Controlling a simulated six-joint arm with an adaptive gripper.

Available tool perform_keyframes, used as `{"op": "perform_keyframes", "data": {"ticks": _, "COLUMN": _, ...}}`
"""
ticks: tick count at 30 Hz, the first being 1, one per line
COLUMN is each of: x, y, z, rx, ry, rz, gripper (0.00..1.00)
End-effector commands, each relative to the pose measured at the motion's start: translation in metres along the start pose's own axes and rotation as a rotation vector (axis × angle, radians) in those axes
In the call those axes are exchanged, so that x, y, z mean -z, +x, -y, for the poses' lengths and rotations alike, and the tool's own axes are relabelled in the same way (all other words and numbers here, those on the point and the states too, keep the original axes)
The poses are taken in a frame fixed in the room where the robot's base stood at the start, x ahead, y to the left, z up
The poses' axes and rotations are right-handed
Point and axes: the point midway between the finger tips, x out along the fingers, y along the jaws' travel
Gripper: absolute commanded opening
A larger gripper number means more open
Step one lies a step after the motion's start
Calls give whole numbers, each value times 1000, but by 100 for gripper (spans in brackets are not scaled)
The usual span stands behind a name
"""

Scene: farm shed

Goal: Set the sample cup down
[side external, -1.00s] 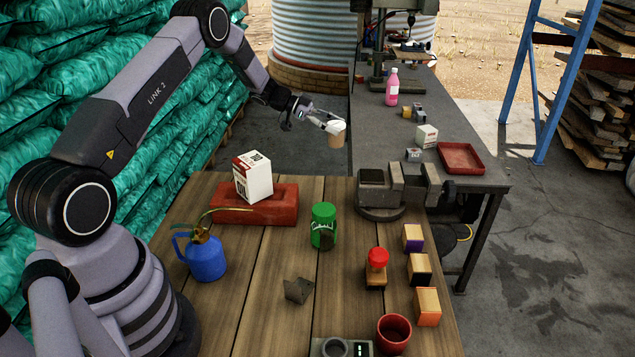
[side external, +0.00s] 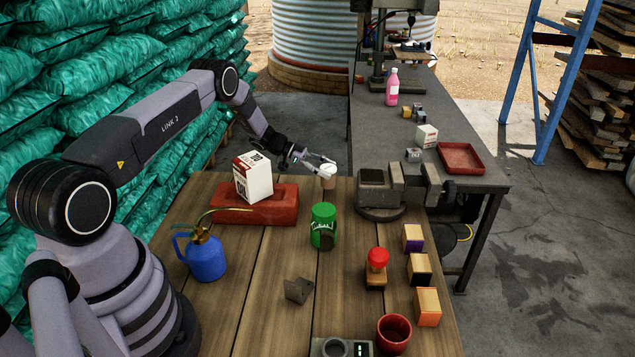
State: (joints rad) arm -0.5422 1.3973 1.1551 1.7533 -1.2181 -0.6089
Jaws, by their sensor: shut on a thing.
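My gripper (side external: 326,168) is shut on the cup from the left. The cup looks upright, just beyond the green container (side external: 323,225) in the picture. Whether the cup's base touches the table or hangs slightly above it I cannot tell. The fingers hide part of the cup's top.
A white box (side external: 253,176) sits on a red block (side external: 262,209) left of the cup. A vise (side external: 393,190) stands to its right. A blue oil can (side external: 205,255) and a red-topped stamp (side external: 377,265) stand nearer.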

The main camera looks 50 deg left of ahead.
Motion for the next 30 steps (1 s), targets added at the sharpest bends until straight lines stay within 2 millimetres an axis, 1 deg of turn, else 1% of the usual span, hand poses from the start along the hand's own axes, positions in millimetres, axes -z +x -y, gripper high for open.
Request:
{"op": "perform_keyframes", "data": {"ticks": 1, "x": -9, "y": 4, "z": -1, "rx": -1, "ry": -2, "rz": 0, "gripper": 11}}
{"op": "perform_keyframes", "data": {"ticks": 4, "x": -20, "y": 8, "z": -1, "rx": 0, "ry": -1, "rz": 0, "gripper": 11}}
{"op": "perform_keyframes", "data": {"ticks": 15, "x": -24, "y": 10, "z": -1, "rx": 0, "ry": 0, "rz": 0, "gripper": 11}}
{"op": "perform_keyframes", "data": {"ticks": 16, "x": -24, "y": 10, "z": -1, "rx": 0, "ry": 0, "rz": 0, "gripper": 50}}
{"op": "perform_keyframes", "data": {"ticks": 21, "x": -24, "y": 10, "z": -1, "rx": 0, "ry": 0, "rz": 0, "gripper": 72}}
{"op": "perform_keyframes", "data": {"ticks": 22, "x": -24, "y": 10, "z": -1, "rx": 0, "ry": 0, "rz": 0, "gripper": 74}}
{"op": "perform_keyframes", "data": {"ticks": 30, "x": -23, "y": 10, "z": -1, "rx": 0, "ry": 0, "rz": 0, "gripper": 74}}
